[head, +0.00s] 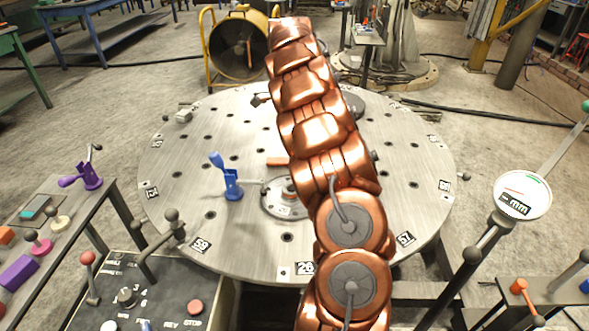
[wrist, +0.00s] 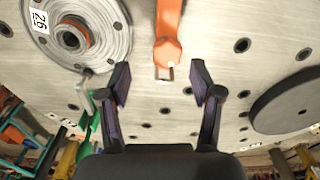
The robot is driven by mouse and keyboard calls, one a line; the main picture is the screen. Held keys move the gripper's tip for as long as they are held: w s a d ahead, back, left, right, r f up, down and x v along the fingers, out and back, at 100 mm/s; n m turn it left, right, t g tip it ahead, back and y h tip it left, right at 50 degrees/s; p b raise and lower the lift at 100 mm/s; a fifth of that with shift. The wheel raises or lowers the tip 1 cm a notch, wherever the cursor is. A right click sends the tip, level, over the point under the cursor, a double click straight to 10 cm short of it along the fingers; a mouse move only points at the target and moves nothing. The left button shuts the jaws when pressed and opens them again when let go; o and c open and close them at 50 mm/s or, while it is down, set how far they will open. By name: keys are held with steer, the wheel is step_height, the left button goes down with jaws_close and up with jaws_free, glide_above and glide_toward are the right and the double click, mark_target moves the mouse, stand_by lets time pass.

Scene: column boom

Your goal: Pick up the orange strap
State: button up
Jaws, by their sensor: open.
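The orange strap (wrist: 168,25) reaches down from the top edge of the wrist view and ends in a blunt tip with a small pale piece below it. In the head view, a short orange piece (head: 276,162), likely the same strap, lies on the round metal table (head: 190,235), partly hidden by my arm. My gripper (wrist: 162,84) is open and empty in the wrist view. Its two dark fingers stand left and right of the strap's tip, with gaps on both sides. In the head view my arm hides the gripper.
A round hub (wrist: 75,38) with an orange ring sits left of the strap. A dark disc (wrist: 290,100) lies to the right. A blue clamp (head: 231,182) stands on the table. A control panel (head: 140,300) is at the front left, a dial gauge (head: 522,195) at the right.

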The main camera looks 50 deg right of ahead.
steer(key=shift+w+d+f+m, duration=0.1)
steer(key=shift+d+f+m, duration=0.4)
steer(key=shift+d+f, duration=0.6)
steer(key=shift+s+a+f, duration=0.15)
steer(key=shift+f, duration=1.8)
steer(key=shift+s+a+f, duration=0.1)
steer(key=shift+a+f, duration=0.05)
steer(key=shift+f, duration=1.8)
jaws_close()
steer(key=shift+r, duration=5.05)
